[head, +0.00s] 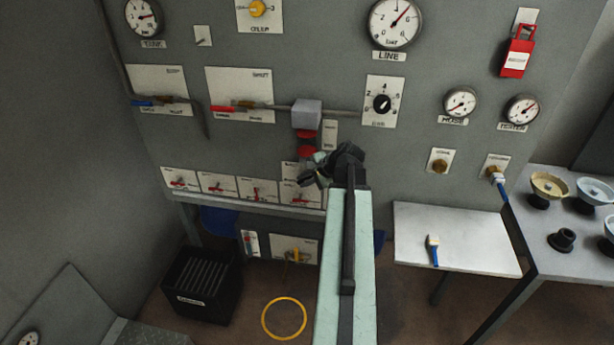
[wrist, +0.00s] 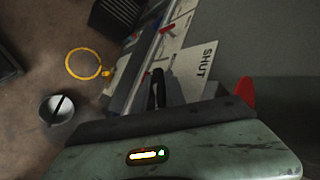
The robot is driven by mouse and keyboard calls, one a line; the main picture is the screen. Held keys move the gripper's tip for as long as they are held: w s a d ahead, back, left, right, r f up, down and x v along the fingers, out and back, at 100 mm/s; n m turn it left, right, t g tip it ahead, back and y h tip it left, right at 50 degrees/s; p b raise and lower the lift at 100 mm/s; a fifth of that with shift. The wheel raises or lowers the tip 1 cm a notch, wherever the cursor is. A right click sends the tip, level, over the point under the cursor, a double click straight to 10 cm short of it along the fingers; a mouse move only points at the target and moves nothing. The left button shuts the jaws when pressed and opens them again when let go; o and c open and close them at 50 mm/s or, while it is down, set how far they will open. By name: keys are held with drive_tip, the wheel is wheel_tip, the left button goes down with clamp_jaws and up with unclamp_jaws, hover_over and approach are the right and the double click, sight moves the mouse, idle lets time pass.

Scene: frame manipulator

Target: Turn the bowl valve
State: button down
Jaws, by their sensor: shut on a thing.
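A grey block (head: 307,114) with red bowls (head: 306,142) below it hangs on the panel. My gripper is at this plate, under the red bowls, and is shut on the bowl valve's handle; the jaws and my wrist hide most of the valve. In the wrist view the white plate (wrist: 197,68) reads SHUT, and a red part (wrist: 246,92) shows at the right. The handle's exact angle cannot be told.
A row of red-handled valves (head: 258,190) lies left of my gripper, close by. A black crate (head: 200,285) and a yellow ring (head: 284,318) are on the floor.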

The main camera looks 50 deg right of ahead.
sight(307, 178)
drive_tip(key=shift+w+a+r, duration=0.1)
drive_tip(key=shift+w+a, duration=0.05)
drive_tip(key=c, duration=1.7)
unclamp_jaws()
drive_tip(key=shift+a, duration=0.1)
drive_tip(key=p+v, duration=0.6)
drive_tip(key=v, duration=0.2)
drive_tip(key=shift+r, duration=0.1)
